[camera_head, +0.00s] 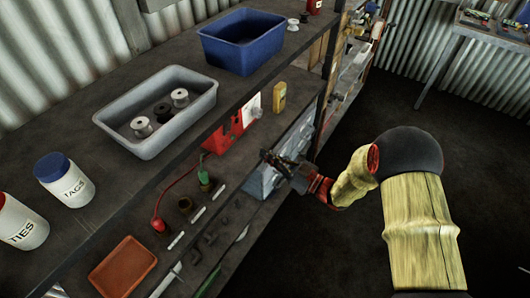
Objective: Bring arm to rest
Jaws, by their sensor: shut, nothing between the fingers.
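My arm reaches in from the lower right in the head view, in yellow sleeves with a dark round joint. My gripper (272,158), dark with a red part behind it, is at the arm's end, in front of the shelf edge near the middle. It is shut and holds nothing that I can see. It points left toward the shelves, and I cannot tell whether it touches anything there.
The upper shelf holds a grey tray (110,121) with several spools, a blue bin (221,54) and two labelled tubs, TAGS (75,190) and TIES (25,232). An orange tray (122,268) and small tools lie lower. Dark floor (330,245) is clear around my arm.

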